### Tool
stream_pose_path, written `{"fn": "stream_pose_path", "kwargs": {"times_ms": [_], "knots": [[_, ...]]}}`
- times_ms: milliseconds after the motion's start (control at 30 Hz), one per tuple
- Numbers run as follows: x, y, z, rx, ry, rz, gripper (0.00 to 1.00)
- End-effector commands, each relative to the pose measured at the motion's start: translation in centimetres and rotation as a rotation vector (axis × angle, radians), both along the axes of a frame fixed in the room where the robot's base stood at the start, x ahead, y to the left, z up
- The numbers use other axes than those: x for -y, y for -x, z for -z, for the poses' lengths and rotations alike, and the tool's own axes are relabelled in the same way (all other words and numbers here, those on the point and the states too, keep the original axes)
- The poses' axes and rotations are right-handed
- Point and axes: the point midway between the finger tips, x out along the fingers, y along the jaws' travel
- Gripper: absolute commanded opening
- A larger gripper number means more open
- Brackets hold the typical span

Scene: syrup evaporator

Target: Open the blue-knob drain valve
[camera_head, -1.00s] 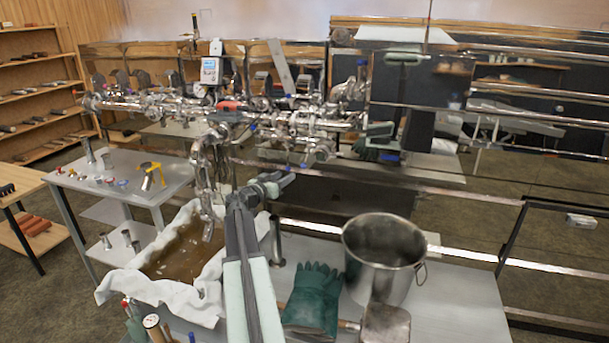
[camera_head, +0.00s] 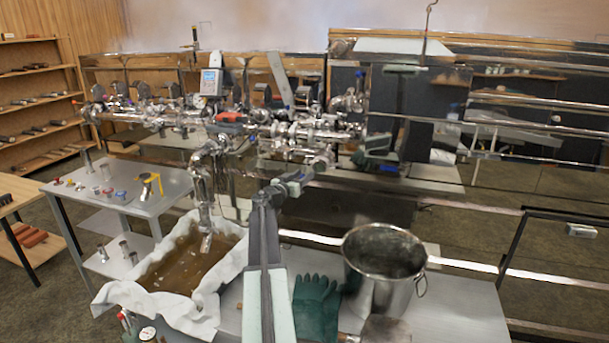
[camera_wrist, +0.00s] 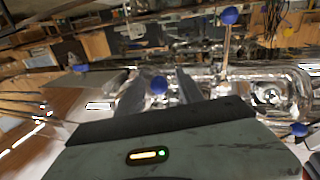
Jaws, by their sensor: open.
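My gripper (camera_wrist: 159,73) is open, its two fingers pointing ahead toward the shiny pipework. In the wrist view a round blue knob (camera_wrist: 158,85) shows in the gap between the fingers; I cannot tell its depth or whether anything touches it. A second blue knob (camera_wrist: 230,15) sits on an upright metal stem at upper right. More blue knobs show at lower right (camera_wrist: 299,129) and at left (camera_wrist: 81,68). In the head view my gripper (camera_head: 303,175) is just below and in front of the metal piping (camera_head: 300,135). Which knob belongs to the drain valve is unclear.
A cloth-lined tub of brown liquid (camera_head: 190,262) stands below the pipe outlet at left. A steel pot (camera_head: 385,262) and green gloves (camera_head: 316,305) lie on the grey table in front. A side table (camera_head: 125,195) holds small parts.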

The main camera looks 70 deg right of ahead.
Motion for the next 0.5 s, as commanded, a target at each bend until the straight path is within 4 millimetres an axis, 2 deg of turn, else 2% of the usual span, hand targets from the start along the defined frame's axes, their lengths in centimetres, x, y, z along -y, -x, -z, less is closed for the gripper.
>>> {"fn": "stream_pose_path", "kwargs": {"times_ms": [67,200,500], "knots": [[-0.03,-0.01,0.0,0.0,0.0,0.0,0.41],[-0.04,-0.02,0.0,0.0,0.0,0.0,0.02],[-0.05,-0.1,0.0,0.0,0.0,-0.001,0.0]]}}
